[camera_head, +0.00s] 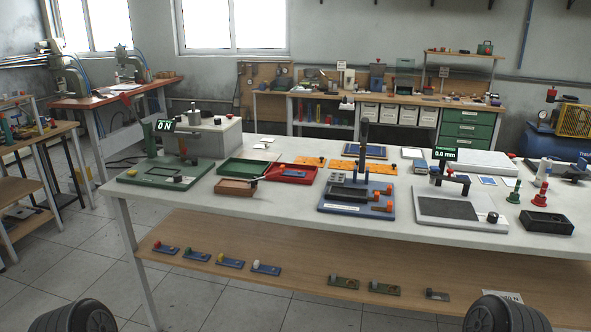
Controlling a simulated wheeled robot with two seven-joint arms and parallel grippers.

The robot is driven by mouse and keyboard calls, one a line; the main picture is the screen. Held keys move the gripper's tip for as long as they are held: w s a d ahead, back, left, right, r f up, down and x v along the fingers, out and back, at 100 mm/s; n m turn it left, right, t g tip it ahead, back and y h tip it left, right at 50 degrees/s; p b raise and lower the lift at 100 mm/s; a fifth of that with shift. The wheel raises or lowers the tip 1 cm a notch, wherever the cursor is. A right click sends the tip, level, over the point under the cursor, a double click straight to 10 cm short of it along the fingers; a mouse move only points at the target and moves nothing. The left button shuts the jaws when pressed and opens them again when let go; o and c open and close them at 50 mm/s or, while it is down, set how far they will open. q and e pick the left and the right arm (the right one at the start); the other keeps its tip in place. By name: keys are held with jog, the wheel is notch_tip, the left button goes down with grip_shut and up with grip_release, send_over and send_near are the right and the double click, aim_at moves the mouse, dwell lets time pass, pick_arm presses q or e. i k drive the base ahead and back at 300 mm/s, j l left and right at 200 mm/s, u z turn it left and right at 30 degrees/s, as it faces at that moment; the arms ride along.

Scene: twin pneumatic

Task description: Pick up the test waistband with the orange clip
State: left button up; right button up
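No waistband can be made out for certain at this size. On the white bench, a blue fixture (335,205) with a dark upright post holds dark bars with small orange parts (381,206) at their right ends. On the wooden lower shelf, a small blue plate (168,250) with an orange-red piece lies at the left of a row of similar plates with differently coloured pieces. Which of these, if any, is the waistband with the orange clip, I cannot tell. Neither gripper is in view; only dark rounded parts of mine show at the bottom corners.
The white bench (290,231) spans the middle. It carries a green press (155,175), a green tray (243,167), a red tray (292,174), a grey gauge stand (470,220) and a black box (547,222). The lower shelf (300,262) has bare room in its middle. The floor at front left is clear.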

aim_at(286, 172)
jog(key=i+j+z, duration=0.45)
jog(key=j+z, duration=0.25)
jog(key=j, duration=0.2)
jog(key=i+j+z, duration=0.2)
jog(key=j, duration=0.15)
jog(key=i+j+z, duration=0.1)
jog(key=j+z, duration=0.15)
jog(key=j, duration=0.15)
